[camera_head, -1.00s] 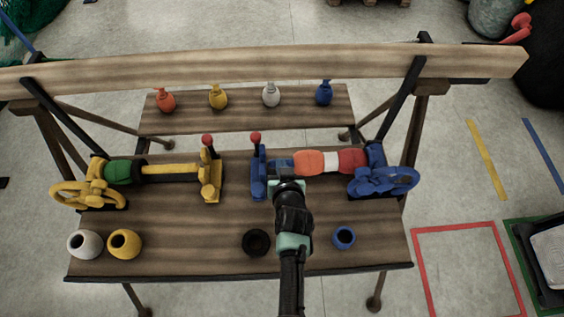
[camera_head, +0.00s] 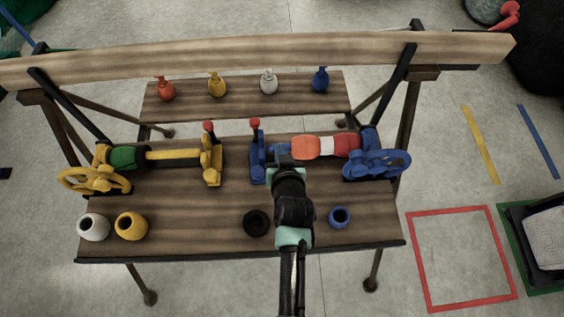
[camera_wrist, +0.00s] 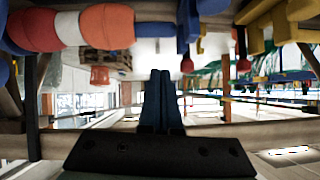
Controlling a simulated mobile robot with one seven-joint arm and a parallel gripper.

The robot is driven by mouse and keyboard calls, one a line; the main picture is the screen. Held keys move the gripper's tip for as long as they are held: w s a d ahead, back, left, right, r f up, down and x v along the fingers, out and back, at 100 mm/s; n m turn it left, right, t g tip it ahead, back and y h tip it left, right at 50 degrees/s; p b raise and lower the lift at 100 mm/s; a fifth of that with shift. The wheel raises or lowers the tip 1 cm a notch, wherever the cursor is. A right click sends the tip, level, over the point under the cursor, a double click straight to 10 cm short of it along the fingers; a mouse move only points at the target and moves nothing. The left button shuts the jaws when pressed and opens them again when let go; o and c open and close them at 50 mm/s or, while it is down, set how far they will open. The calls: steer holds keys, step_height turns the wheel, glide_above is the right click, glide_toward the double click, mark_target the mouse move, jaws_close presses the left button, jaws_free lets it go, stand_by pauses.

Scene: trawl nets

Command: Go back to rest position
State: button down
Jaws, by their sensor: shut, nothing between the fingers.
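My gripper (camera_wrist: 162,100) is shut and empty; its two dark fingers lie together in the wrist view. In the head view my arm reaches over the workbench (camera_head: 185,230), and its end hides the fingertips beside the blue vise (camera_head: 258,162). The blue vise carries a red, white and orange float piece (camera_head: 326,147) to the right of my gripper. It also shows at the upper left in the wrist view, which looks upside down. No gap between the gripper and the blue vise can be judged.
A yellow vise (camera_head: 211,160) with a green part stands left. Several bottles (camera_head: 217,86) stand on the back shelf. A wooden beam (camera_head: 230,62) crosses behind. A red floor square (camera_head: 413,252) lies right.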

steer(key=v, duration=0.6)
